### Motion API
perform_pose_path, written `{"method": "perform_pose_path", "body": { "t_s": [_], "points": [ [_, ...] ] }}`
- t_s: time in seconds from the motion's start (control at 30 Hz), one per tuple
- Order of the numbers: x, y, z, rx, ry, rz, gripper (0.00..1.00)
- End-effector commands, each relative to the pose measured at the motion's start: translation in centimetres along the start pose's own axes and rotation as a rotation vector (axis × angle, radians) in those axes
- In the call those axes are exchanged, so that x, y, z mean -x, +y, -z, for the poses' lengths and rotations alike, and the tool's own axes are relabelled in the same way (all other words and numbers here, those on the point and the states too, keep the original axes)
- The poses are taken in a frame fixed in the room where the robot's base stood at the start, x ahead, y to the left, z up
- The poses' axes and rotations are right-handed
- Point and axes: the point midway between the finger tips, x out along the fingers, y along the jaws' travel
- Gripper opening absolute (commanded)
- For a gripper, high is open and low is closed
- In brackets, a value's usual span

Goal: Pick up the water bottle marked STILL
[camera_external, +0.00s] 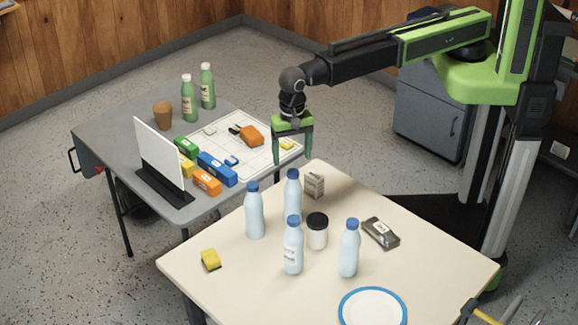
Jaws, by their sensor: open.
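Several pale blue water bottles with dark blue caps stand upright on the cream table (226,279). One bottle (255,213) is at the left, one (292,190) at the back, one (292,258) at the front middle, and one (349,252) at the right. The front middle bottle has a pale label facing the camera, but its print is too small to read. I cannot tell which bottle is marked STILL. My gripper (292,160) points down with its fingers apart and empty. In the picture it is just above the back bottle's cap.
A dark-lidded jar (317,234) stands among the bottles. A small box (314,185), a dark flat item (381,233), a yellow block (210,259) and a blue-rimmed plate (373,308) share the table. Green bottles (189,103) and coloured blocks are on the grey table (105,127).

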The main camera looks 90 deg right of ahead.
Motion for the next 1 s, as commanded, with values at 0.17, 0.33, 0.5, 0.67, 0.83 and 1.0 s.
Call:
{"method": "perform_pose_path", "body": {
  "t_s": [0.17, 0.33, 0.5, 0.67, 0.83, 1.0],
  "points": [
    [-4.4, 0.0, 0.0, 0.0, 0.0, 0.0, 0.75],
    [-4.6, 0.0, 0.0, 0.0, 0.0, 0.0, 0.75],
    [-5.8, 0.1, -0.1, 0.0, 0.0, 0.0, 0.75],
    [-8.8, 0.2, -0.3, 0.001, 0.0, 0.0, 0.75],
    [-10.0, 0.2, -0.3, 0.0, 0.0, 0.001, 0.75],
    [-9.6, 0.2, -0.3, 0.0, 0.0, 0.001, 0.75]
  ]
}}
